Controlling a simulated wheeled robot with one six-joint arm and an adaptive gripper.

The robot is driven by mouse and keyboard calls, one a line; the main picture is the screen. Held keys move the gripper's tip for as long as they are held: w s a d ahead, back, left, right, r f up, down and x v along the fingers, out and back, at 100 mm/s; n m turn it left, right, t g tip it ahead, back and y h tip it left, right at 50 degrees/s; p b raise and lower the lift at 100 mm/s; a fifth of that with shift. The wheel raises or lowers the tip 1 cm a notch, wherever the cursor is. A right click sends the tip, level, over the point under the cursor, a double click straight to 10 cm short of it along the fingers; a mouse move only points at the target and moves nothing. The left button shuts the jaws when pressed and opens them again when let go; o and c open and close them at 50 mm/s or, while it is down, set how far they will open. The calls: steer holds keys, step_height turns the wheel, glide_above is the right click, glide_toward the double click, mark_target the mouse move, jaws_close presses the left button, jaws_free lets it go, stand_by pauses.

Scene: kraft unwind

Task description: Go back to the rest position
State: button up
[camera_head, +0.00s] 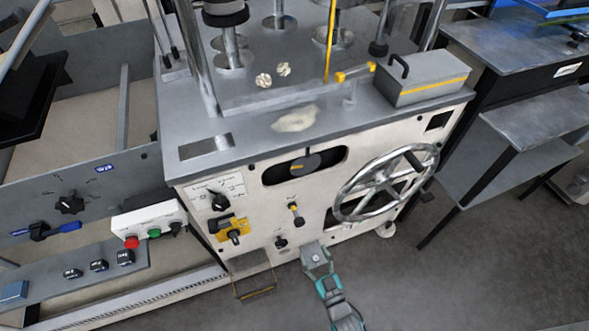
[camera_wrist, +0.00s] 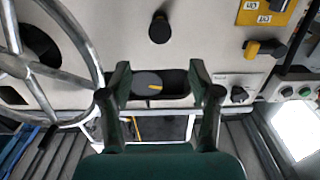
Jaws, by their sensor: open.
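My gripper (camera_head: 318,256) is in front of the lower part of the pale machine panel (camera_head: 262,215), below the slot with the round dial (camera_head: 305,163). In the wrist view its two dark green fingers (camera_wrist: 160,96) are spread apart with nothing between them. The dial (camera_wrist: 147,82) shows in the dark slot beyond the fingers. A black knob (camera_wrist: 160,29) is above it in that view. I cannot tell how far the fingertips are from the panel.
A spoked handwheel (camera_head: 388,184) juts from the panel, right of my gripper; it also shows in the wrist view (camera_wrist: 96,72). A button box (camera_head: 149,229) is to the left. A grey metal box (camera_head: 424,80) sits on the machine top. Open floor (camera_head: 480,285) lies right of my arm.

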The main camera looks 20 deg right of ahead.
steer(key=s+r, duration=0.4)
steer(key=s, duration=0.7)
steer(key=s+r+g, duration=0.3)
steer(key=s+r, duration=1.3)
steer(key=r, duration=0.5)
steer(key=shift+s+r, duration=0.15)
steer(key=shift+s, duration=0.2)
steer(key=shift+a, duration=0.1)
